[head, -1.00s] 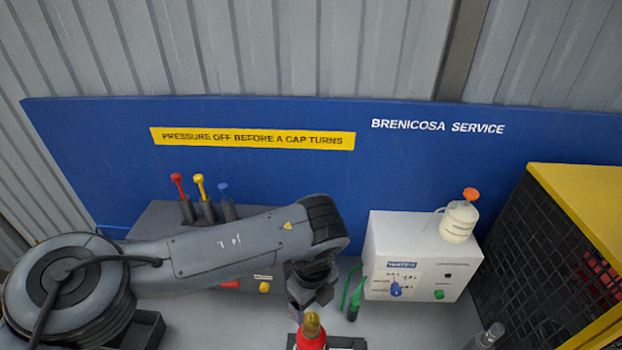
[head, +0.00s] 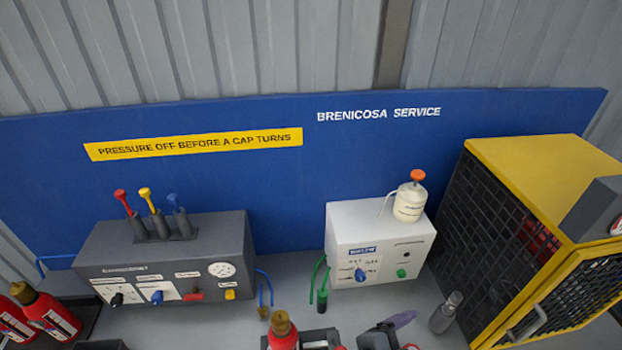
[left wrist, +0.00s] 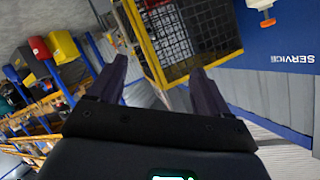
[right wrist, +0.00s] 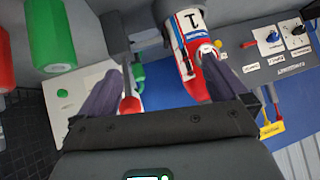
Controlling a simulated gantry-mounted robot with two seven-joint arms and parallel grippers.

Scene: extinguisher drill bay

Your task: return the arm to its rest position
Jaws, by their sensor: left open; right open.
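My left gripper (left wrist: 158,70) is open in the left wrist view, with nothing held between its fingers. Its arm is out of the head view. My right gripper (right wrist: 158,80) is open in the right wrist view. A red extinguisher (right wrist: 190,35) with a white label marked 1 shows beyond its fingers, near the right one; I cannot tell whether they touch. A red extinguisher with a brass top (head: 282,332) stands at the bottom of the head view, its lower part cut off. A dark, purplish finger shape beside it seems to be part of my right gripper.
A grey control box (head: 160,258) with several levers stands at left, a white box (head: 345,238) carrying a cream bottle (head: 408,204) at centre right. A yellow mesh cage (head: 545,150) fills the right. More red extinguishers (head: 48,312) are at lower left. Blue shelving (left wrist: 62,85) shows in the left wrist view.

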